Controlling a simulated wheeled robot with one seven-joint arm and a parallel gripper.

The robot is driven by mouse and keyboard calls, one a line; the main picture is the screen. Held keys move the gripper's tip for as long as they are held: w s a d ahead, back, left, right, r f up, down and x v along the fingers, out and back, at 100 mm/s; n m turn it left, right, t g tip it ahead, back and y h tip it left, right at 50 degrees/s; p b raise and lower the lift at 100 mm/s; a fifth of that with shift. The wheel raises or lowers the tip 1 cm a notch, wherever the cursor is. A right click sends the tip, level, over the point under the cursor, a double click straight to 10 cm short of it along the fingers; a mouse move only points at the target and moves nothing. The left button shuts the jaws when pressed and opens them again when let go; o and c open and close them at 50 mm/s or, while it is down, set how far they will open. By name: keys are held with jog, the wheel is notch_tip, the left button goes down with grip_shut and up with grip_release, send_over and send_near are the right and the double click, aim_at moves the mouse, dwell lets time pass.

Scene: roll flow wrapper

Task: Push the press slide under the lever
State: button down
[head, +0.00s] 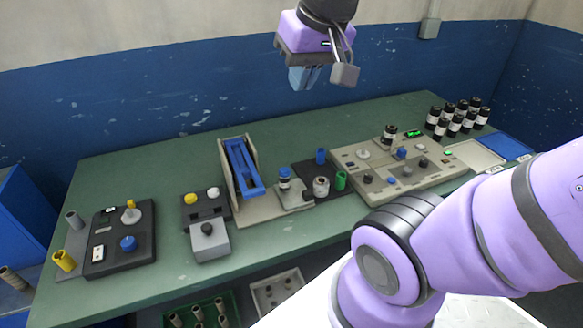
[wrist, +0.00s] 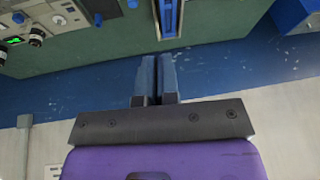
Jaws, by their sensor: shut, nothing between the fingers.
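The press (head: 222,165) stands mid-table in the head view, with a beige frame around a long blue lever (head: 243,168) that slopes down towards the front. Just right of the lever's low end, a light grey block that looks like the press slide (head: 295,201) sits on the beige base, beside the lever and not under it. A small dark jar with a blue top (head: 284,178) stands on the block. My gripper (head: 303,78) is high above the back of the table, fingers down, shut and empty. In the wrist view its fingers (wrist: 155,80) are together, with the blue lever (wrist: 170,15) at the top edge.
A black panel with knobs (head: 120,240) is at the left, and a black and grey unit (head: 208,240) stands left of the press. A dark tray with small cups (head: 320,187) and a beige control panel (head: 390,168) are to the right. Several dark jars (head: 460,117) stand at the far right.

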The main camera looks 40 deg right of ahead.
jog(key=w+d+f+m+g, duration=0.2)
jog(key=w+d+f+m, duration=0.35)
jog(key=w, duration=0.45)
jog(key=m+g+y, duration=0.1)
jog(key=m+y, duration=0.2)
jog(key=m, duration=0.6)
send_over(308, 184)
jog(key=s, duration=0.1)
notch_tip(308, 184, down, 18)
jog(key=f, duration=0.1)
jog(key=s+d+f+m+y, duration=0.1)
jog(key=d+f+m, duration=0.55)
jog(key=f, duration=0.65)
jog(key=a+f, duration=0.1)
jog(key=f, duration=0.2)
jog(key=f+n, duration=0.1)
jog(key=f, duration=0.2)
jog(key=a+f+n, duration=0.1)
jog(key=f, duration=0.2)
jog(key=shift+w+a+f, duration=0.1)
jog(key=shift+w+a, duration=0.2)
jog(key=shift+a, duration=0.05)
jog(key=shift+w+a+r, duration=0.1)
jog(key=shift+w+a, duration=0.1)
jog(key=shift+a, duration=0.4)
jog(key=shift+w+a+r, duration=0.1)
jog(key=shift+w+a, duration=0.05)
jog(key=shift+a, duration=0.45)
jog(key=shift+w+a, duration=0.2)
jog(key=shift+a, duration=0.45)
